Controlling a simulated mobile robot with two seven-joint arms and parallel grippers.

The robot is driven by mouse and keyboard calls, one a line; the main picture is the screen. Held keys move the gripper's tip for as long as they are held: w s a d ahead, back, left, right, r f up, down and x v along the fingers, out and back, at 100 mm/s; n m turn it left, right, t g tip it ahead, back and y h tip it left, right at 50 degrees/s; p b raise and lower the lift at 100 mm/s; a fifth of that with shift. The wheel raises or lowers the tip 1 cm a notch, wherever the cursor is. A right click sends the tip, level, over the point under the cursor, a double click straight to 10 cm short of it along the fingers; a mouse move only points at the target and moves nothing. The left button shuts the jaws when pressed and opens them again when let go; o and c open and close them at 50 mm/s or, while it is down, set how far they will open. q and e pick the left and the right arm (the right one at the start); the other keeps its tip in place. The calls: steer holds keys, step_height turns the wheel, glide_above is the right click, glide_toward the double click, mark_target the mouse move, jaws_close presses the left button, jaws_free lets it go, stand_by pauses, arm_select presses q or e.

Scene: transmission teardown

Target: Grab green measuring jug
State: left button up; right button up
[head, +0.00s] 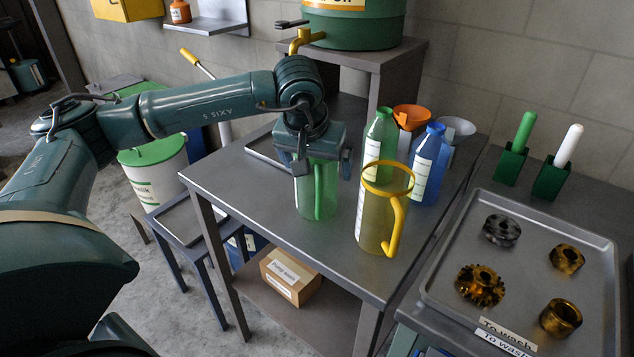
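The green measuring jug (329,196), see-through with a green handle facing the front, stands upright on the grey metal table. My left gripper (323,165) points down over the jug and hides its rim. Its two fingers are spread apart, one in front of the jug's upper left side and one just past its right side. I cannot tell whether either finger touches the jug. My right gripper is not in view.
A yellow jug (374,222) stands just right of the green one. Behind it are a green bottle (379,140), a blue bottle (429,168), an orange funnel (412,117) and a grey funnel (457,129). A tray (530,262) of gears lies at right. The table's front left is clear.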

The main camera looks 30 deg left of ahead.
arm_select(q)
steer(key=shift+f, duration=0.15)
steer(key=shift+c, duration=0.2)
steer(key=c, duration=1)
steer(key=shift+w, duration=0.1)
steer(key=shift+c, duration=0.2)
